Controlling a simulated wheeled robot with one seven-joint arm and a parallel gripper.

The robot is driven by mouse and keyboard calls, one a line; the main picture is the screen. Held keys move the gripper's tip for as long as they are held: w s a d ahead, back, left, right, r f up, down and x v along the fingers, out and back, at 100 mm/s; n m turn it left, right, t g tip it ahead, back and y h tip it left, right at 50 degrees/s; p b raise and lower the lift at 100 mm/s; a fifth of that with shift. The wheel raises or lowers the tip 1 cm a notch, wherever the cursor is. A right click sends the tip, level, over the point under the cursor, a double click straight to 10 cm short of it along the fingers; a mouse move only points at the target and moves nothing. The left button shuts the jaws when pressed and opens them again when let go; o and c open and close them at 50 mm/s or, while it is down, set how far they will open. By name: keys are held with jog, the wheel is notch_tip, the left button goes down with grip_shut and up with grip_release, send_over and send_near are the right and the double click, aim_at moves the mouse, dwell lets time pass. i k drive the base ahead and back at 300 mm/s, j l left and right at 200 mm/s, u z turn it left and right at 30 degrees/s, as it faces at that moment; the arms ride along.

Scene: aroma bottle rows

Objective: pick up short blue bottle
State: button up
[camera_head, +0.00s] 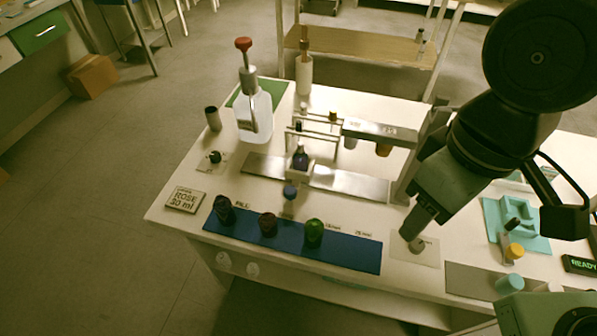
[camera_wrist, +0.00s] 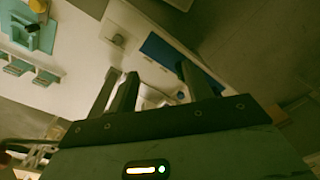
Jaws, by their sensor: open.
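A short dark blue bottle (camera_head: 223,211) stands upright at the left end of the blue mat (camera_head: 350,251), by the word FILL. A dark red-brown bottle (camera_head: 268,224) and a green bottle (camera_head: 314,232) stand to its right on the mat. Another dark blue bottle (camera_head: 300,158) stands under the metal filling frame. My gripper (camera_head: 413,234) points down over the pale pad right of the mat, well away from the short blue bottle. In the wrist view its fingers (camera_wrist: 154,72) are apart and empty. The mat's blue surface (camera_wrist: 160,51) shows beyond them.
A metal frame (camera_head: 380,132) stands behind my gripper's left side. A small bottle with a blue cap (camera_head: 289,193) stands behind the mat. A teal tray (camera_head: 530,238) lies right.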

aim_at(300, 163)
jog(key=k+l+u, duration=0.1)
jog(key=u, duration=0.35)
jog(key=k+l+u, duration=0.1)
jog(key=u, duration=0.35)
jog(key=k+l+u, duration=0.15)
jog(key=u, duration=0.3)
